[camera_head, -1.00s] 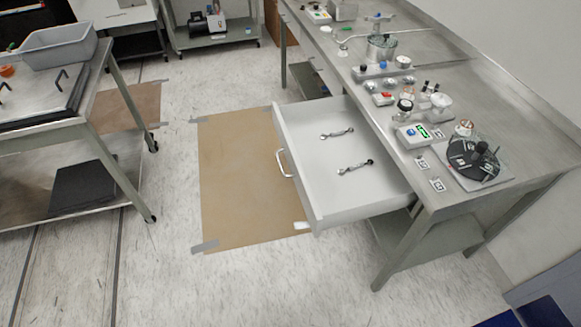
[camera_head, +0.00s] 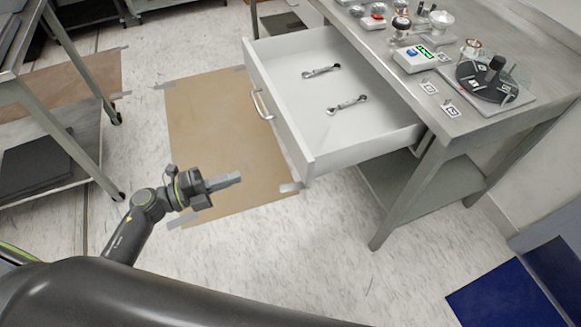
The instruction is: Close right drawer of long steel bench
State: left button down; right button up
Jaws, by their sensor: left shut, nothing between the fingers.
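The long steel bench (camera_head: 462,128) stands at the right in the head view. Its right drawer (camera_head: 290,126) is pulled well out to the left, with a silver handle (camera_head: 261,105) on its front. Two wrenches lie inside, one farther back (camera_head: 321,72) and one nearer (camera_head: 347,105). My left gripper (camera_head: 238,178) is shut and empty. It appears below and left of the drawer front, over the brown floor mat, apart from the drawer and pointing right. My right gripper is not in view.
A wheeled steel cart (camera_head: 58,130) stands at the left. A brown taped mat (camera_head: 205,125) lies on the floor between it and the drawer. Several instruments and a black disc device (camera_head: 487,80) sit on the bench top. Blue panels (camera_head: 500,292) lie at the lower right.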

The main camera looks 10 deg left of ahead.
pick_arm(q)
jog(key=p, duration=0.2)
send_near(297, 158)
jog(key=x, duration=0.5)
jog(key=shift+w+d+r, duration=0.1)
jog(key=shift+w+d, duration=0.05)
jog(key=shift+d, duration=0.05)
jog(key=shift+w+d, duration=0.4)
jog(key=shift+d, duration=0.15)
